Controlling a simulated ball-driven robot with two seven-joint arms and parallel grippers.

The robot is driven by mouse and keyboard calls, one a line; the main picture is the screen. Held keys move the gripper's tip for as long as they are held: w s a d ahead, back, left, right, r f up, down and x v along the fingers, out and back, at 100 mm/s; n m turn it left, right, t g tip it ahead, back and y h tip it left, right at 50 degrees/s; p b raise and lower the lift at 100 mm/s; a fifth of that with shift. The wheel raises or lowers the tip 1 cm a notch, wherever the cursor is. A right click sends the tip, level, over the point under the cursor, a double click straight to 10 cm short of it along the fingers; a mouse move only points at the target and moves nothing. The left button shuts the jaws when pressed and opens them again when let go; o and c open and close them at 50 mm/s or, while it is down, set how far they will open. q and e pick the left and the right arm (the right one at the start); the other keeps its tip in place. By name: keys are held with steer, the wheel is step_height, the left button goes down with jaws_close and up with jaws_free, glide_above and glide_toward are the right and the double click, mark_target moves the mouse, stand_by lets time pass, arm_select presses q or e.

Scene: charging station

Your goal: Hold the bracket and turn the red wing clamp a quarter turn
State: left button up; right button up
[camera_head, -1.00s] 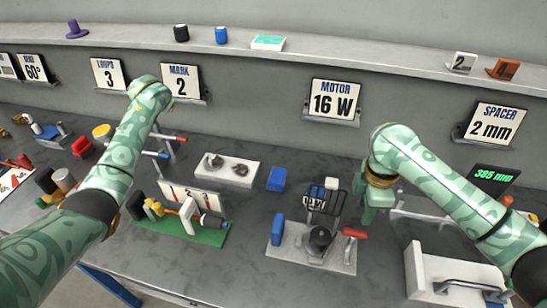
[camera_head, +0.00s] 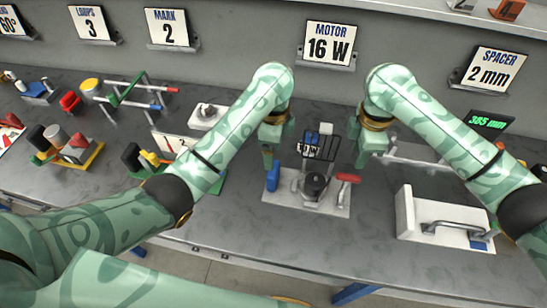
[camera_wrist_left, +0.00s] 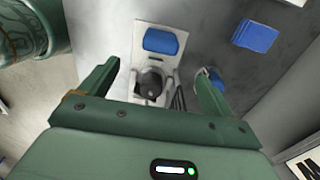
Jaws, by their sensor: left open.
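The motor fixture is a pale base plate (camera_head: 338,208) with a black round part (camera_head: 315,183), a blue upright pad (camera_head: 272,178) at its left and a black wire frame behind. A red handle (camera_head: 348,178), likely the wing clamp, sticks out at its right. Which part is the bracket I cannot tell. My left gripper (camera_head: 271,143) is open above and behind the blue pad. In the left wrist view, the blue pad (camera_wrist_left: 160,41) and black part (camera_wrist_left: 150,84) show between its apart fingers; the red handle is hidden. My right gripper (camera_head: 364,150) hangs behind and right of the red handle.
A white block with a grey handle (camera_head: 405,215) stands right of the fixture. A blue block (camera_wrist_left: 256,36) lies on the table near the fixture. Other fixtures crowd the left. The MOTOR 16 W sign (camera_head: 329,42) stands behind. Bare table lies in front.

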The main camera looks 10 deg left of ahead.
arm_select(q)
step_height(320, 180, down, 15)
steer(key=shift+a+f, duration=0.1)
steer(key=shift+f, duration=0.05)
steer(key=c, duration=1.3)
arm_select(e)
steer(key=shift+o, duration=0.2)
arm_select(q)
steer(key=shift+o, duration=0.2)
arm_select(e)
steer(key=m+y, duration=0.2)
steer(key=y, duration=0.3)
glide_toward(350, 175)
steer(key=x, duration=0.8)
steer(key=shift+a+f, duration=0.2)
steer(key=shift+f, duration=0.05)
